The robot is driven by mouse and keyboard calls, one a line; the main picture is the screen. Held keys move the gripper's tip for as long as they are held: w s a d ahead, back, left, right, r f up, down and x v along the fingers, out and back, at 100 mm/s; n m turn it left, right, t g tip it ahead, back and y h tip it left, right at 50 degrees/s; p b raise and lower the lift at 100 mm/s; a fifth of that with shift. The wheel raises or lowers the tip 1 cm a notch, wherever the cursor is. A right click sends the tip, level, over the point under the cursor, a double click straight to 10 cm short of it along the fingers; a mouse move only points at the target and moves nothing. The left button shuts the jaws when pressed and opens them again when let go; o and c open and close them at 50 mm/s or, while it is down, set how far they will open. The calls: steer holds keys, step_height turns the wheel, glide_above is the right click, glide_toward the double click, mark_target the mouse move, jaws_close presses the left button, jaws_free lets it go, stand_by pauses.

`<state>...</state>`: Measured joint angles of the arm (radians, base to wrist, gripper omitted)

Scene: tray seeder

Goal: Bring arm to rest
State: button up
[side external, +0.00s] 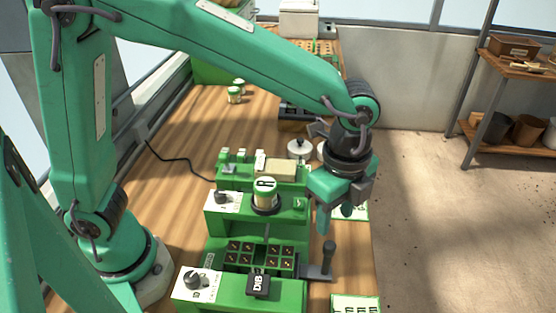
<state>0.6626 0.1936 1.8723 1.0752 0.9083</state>
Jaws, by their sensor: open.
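My green arm reaches over the wooden bench from the left. My gripper (336,217) points down at the right side of the seeder, with its fingers apart and nothing visible between them. The green tray seeder (256,205) stands on the bench below and left of the gripper. A dark cell tray (258,258) sits in it, with small light dots in its cells. A jar marked R (265,192) stands upright on the seeder. A black lever (328,258) stands at the seeder's right side, below the gripper in the picture; I cannot tell the gap between them.
A black block marked DIB (259,283) and a dial (196,280) are at the seeder's front. Small jars (234,94) stand farther back. A shelf with pots (515,75) is at the right. The bench left of the seeder is mostly clear, apart from a black cable (178,160).

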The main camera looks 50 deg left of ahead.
stand_by(0.3)
steer(key=s+a+r+n+t, duration=0.1)
steer(key=a+r+n, duration=0.25)
steer(key=a, duration=0.25)
steer(key=s+a+r+n+t, duration=0.1)
steer(key=a+r+n, duration=0.1)
steer(key=a+n, duration=0.35)
steer(key=s+a+n+t, duration=0.1)
steer(key=s+a+n, duration=0.3)
steer(key=a, duration=0.2)
steer(key=s+a+r+n+t, duration=0.1)
steer(key=s+a+n+t, duration=0.1)
steer(key=a+n, duration=0.3)
steer(key=shift+s+a+r+t, duration=0.15)
steer(key=shift+s+a+t, duration=0.15)
steer(key=shift+s+a, duration=0.75)
steer(key=shift+w+a, duration=0.2)
